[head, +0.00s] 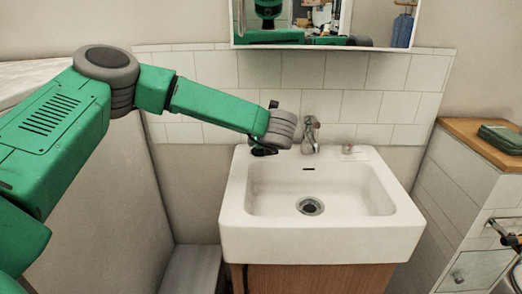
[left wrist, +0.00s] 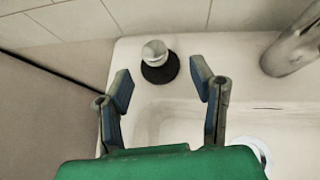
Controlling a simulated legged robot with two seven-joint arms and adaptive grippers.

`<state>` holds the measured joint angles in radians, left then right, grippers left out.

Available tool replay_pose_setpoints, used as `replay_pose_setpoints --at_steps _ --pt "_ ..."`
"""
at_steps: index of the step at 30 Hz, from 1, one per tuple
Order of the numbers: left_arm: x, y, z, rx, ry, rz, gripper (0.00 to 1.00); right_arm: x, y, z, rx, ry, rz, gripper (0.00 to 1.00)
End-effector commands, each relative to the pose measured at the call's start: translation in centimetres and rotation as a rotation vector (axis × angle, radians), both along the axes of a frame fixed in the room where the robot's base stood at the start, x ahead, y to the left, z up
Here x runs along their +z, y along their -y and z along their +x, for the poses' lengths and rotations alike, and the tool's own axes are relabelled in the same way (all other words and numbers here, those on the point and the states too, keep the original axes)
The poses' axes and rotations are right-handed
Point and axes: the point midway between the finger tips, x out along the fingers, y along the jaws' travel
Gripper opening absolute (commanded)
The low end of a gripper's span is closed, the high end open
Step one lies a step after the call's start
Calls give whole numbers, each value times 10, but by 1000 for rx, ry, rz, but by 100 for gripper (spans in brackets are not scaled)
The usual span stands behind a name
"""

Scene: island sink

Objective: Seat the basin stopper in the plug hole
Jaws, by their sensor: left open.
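The basin stopper shows in the left wrist view as a round metal knob (left wrist: 155,52) on a black disc (left wrist: 160,72). It stands on the back-left corner of the white sink (head: 240,225). My left gripper (left wrist: 162,86) is open and empty, with the stopper ahead of it, between the lines of its two fingers and slightly beyond their tips. In the head view my left gripper (head: 263,150) is over that corner, and I cannot make out the stopper there. The plug hole (head: 310,206) is open in the basin floor; its rim shows partly in the left wrist view (left wrist: 252,149). My right gripper is not in view.
A metal tap (head: 310,135) rises at the back middle of the sink, right of my left gripper. A small object (head: 347,149) lies on the rim right of it. A tiled wall and mirror (head: 320,20) are behind. A wooden-topped ledge (head: 480,135) holds a green item (head: 503,137).

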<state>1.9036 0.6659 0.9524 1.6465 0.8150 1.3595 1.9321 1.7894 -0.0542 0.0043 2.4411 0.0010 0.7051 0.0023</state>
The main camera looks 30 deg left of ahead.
Motion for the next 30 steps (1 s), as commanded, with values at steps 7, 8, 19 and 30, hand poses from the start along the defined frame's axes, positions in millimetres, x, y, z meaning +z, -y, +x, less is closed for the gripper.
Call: replay_pose_setpoints --at_steps 7,8,19,30 --pt "-14 -15 12 2 -1 0 50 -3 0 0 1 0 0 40" --pt "-16 -18 15 2 -1 1 50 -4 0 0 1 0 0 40" --pt "-30 -33 33 -1 2 2 50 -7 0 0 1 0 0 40" --pt "-31 -34 33 -1 1 1 0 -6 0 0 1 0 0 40"
